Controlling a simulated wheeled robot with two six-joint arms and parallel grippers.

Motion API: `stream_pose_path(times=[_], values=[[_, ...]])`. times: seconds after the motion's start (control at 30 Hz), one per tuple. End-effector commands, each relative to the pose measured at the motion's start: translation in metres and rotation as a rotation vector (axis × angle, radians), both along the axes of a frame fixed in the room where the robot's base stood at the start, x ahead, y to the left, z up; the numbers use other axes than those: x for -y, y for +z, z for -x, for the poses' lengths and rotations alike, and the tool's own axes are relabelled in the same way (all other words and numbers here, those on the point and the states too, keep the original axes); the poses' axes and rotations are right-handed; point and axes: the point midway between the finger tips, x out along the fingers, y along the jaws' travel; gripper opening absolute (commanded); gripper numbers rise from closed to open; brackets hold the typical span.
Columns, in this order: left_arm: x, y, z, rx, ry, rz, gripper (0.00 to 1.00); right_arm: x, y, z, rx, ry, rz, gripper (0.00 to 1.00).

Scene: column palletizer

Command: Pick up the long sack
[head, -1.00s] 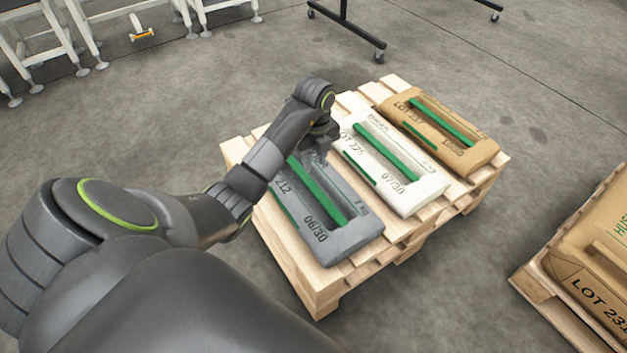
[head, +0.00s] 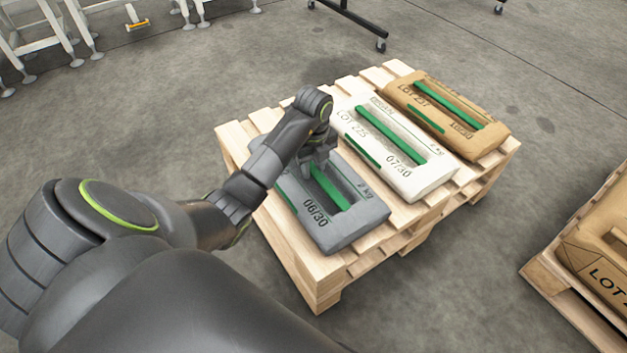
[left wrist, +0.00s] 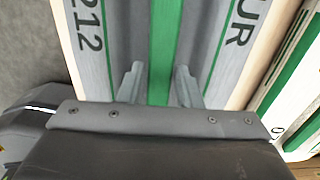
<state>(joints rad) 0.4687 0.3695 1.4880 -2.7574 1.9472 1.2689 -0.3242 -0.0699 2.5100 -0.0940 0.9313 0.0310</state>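Three sacks lie side by side on a wooden pallet: a grey one (head: 335,228), a white one (head: 408,180) and a brown one (head: 470,140). Each has a green strip along its middle; which is the long sack is not clear from the view. My left gripper (head: 320,162) is over the grey sack, hiding part of it. In the left wrist view, my left gripper's two fingers (left wrist: 159,85) are apart, one on each side of the grey sack's green strip (left wrist: 165,45). Whether they touch it is unclear. My right gripper is out of view.
The pallet (head: 325,287) has bare slats around the sacks. Another pallet (head: 545,278) with a brown sack (head: 590,255) is at the right edge. White-legged frames (head: 70,30) and a dark wheeled stand (head: 350,15) are at the back. Open floor lies between.

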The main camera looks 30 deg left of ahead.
Motion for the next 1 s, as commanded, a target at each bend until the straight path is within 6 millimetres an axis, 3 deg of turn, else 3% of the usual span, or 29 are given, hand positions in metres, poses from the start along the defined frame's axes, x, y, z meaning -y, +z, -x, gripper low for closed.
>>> stream_pose_path(times=[0.03, 0.1, 0.37, 0.6, 1.0], values=[[0.0003, -0.0136, 0.0004, -0.002, 0.000, 0.000, 0.32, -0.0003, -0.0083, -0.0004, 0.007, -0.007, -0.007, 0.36], [0.0003, -0.0201, 0.0003, -0.002, 0.000, 0.000, 0.32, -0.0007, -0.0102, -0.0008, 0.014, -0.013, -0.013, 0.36], [0.0002, -0.0207, -0.0001, 0.000, -0.001, 0.000, 0.32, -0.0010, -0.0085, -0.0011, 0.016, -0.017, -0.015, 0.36], [0.0000, -0.0205, -0.0001, 0.000, -0.001, 0.000, 0.01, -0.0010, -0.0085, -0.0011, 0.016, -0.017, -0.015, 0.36], [-0.0001, -0.0203, -0.0003, 0.000, -0.001, 0.000, 0.00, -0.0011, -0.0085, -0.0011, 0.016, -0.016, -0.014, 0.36]])
